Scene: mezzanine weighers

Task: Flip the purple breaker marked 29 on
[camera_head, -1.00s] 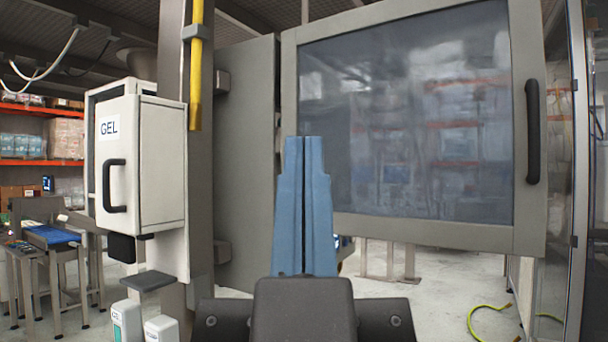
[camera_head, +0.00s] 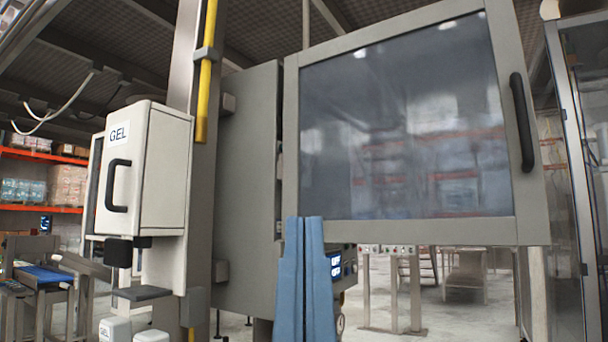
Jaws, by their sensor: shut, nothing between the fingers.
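My gripper (camera_head: 304,222) shows at the bottom centre, its two blue fingers pointing up and pressed together with nothing between them. Its tips overlap the lower edge of a large grey door with a dark glass pane (camera_head: 405,130). I cannot tell how far the tips are from it. No purple breaker and no number 29 show in this view. A grey cabinet (camera_head: 243,185) stands left of the door, and its side panel bears no visible breakers.
A white GEL dispenser box (camera_head: 150,170) with a black handle hangs on a post at left. A yellow pipe (camera_head: 206,70) runs up that post. A blue-lit display (camera_head: 336,265) shows behind my fingers. The glass door's black handle (camera_head: 522,122) is at right. Floor shows below the door.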

